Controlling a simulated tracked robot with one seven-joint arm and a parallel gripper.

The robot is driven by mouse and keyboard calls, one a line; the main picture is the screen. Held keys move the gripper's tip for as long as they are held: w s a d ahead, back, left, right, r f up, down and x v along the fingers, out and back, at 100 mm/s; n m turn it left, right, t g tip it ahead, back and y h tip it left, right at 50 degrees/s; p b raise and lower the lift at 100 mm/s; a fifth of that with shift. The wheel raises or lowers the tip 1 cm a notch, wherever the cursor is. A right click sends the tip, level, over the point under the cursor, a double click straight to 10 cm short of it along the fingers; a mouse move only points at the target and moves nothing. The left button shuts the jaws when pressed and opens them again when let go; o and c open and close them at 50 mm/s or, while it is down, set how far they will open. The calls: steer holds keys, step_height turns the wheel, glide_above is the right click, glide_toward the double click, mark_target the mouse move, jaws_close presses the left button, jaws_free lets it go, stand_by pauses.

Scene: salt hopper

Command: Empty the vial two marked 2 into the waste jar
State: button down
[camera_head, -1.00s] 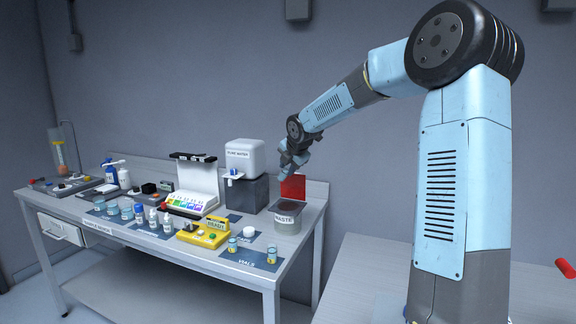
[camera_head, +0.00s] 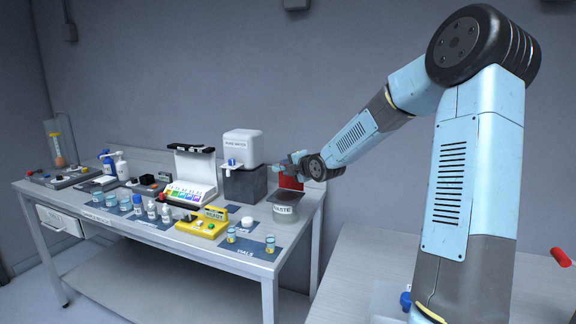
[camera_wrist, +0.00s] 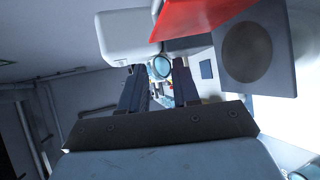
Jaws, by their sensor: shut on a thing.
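My gripper (camera_head: 283,167) is shut on a small round vial (camera_wrist: 161,67), seen nearly end-on between the fingertips in the wrist view. Its marking cannot be read. In the head view the gripper lies roughly level, pointing left, above and behind the waste jar (camera_head: 285,213). The jar stands at the table's right end, with a dark top and a WASTE label. A grey square with a dark round middle (camera_wrist: 248,52), apparently the jar's top, shows right of the fingers in the wrist view. Two other vials, one (camera_head: 231,236) and another (camera_head: 270,245), stand on the blue mat.
A red panel (camera_head: 290,182) stands behind the jar, close to my gripper. A white water tank (camera_head: 242,147) on a dark block stands left of it. A yellow device (camera_head: 203,226) and several bottles fill the middle of the table (camera_head: 255,262).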

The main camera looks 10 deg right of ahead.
step_height(320, 180, down, 3)
steer(key=m+t+y, duration=0.1)
steer(key=t, duration=0.2)
steer(key=m+t+y, duration=0.1)
steer(key=t, duration=0.1)
steer(key=shift+m+t, duration=0.4)
steer(key=shift+f+m+t, duration=0.3)
steer(key=shift+m+t, duration=0.4)
steer(key=shift+t, duration=0.6)
steer(key=shift+a+r+n+g, duration=0.1)
steer(key=shift+r+n+g, duration=0.15)
steer(key=shift+n+g, duration=0.35)
steer(key=shift+r+n+g, duration=0.2)
steer(key=shift+n+g, duration=0.1)
steer(key=shift+g, duration=0.6)
steer(key=n+g+h, duration=0.1)
steer(key=g, duration=0.1)
steer(key=r+n+g+h, duration=0.1)
steer(key=g, duration=0.2)
steer(key=n+g+h, duration=0.1)
steer(key=g, duration=0.2)
steer(key=shift+r+h, duration=0.3)
